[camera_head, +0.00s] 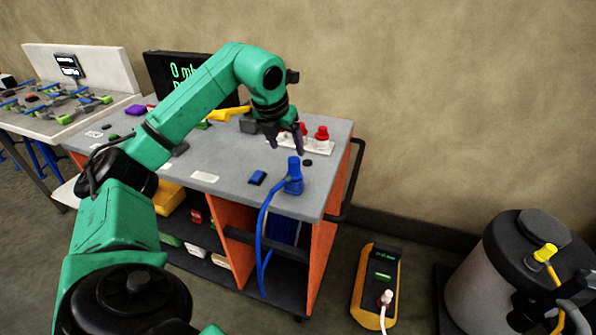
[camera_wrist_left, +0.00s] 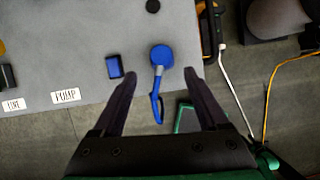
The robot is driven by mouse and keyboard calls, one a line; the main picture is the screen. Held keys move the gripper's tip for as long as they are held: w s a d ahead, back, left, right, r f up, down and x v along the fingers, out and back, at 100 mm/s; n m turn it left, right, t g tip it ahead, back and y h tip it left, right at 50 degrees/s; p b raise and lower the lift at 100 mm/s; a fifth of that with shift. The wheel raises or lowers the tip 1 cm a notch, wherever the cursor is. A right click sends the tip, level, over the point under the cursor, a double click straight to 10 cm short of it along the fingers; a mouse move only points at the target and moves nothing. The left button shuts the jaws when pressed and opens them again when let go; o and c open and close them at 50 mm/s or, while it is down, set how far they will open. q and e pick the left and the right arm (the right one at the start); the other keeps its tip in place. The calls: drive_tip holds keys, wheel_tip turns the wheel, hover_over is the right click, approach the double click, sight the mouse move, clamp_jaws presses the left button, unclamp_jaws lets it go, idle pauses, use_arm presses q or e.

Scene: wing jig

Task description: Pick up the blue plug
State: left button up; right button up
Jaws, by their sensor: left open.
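The blue plug (camera_head: 294,177) stands upright on the grey cart top (camera_head: 235,165) near its front right edge, with a blue hose hanging from it down the front. My left gripper (camera_head: 286,148) is open and empty, pointing down above the cart top, a little behind and above the plug. In the left wrist view the blue plug (camera_wrist_left: 162,56) shows from above, ahead of and between the open fingers of my left gripper (camera_wrist_left: 162,78), not touching them. My right gripper is not in view.
A small blue block (camera_head: 258,177) lies just left of the plug. Red knobs on a white plate (camera_head: 318,147) stand behind it. A dark display (camera_head: 185,72) stands at the back. A yellow meter (camera_head: 377,285) and a grey tank (camera_head: 515,265) are on the floor to the right.

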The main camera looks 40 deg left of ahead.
sight(293, 161)
use_arm(q)
drive_tip(key=x, duration=0.3)
drive_tip(key=shift+s+f+p, duration=0.1)
drive_tip(key=shift+f+p, duration=0.15)
drive_tip(key=shift+p, duration=0.1)
drive_tip(key=p+x, duration=0.1)
drive_tip(key=x, duration=0.2)
drive_tip(key=p+x, duration=0.1)
drive_tip(key=x, duration=0.2)
drive_tip(key=shift+w+d+r, duration=0.1)
drive_tip(key=shift+w+r, duration=0.05)
drive_tip(key=shift+w, duration=0.15)
drive_tip(key=shift+f, duration=0.4)
drive_tip(key=shift+w, duration=0.1)
clamp_jaws()
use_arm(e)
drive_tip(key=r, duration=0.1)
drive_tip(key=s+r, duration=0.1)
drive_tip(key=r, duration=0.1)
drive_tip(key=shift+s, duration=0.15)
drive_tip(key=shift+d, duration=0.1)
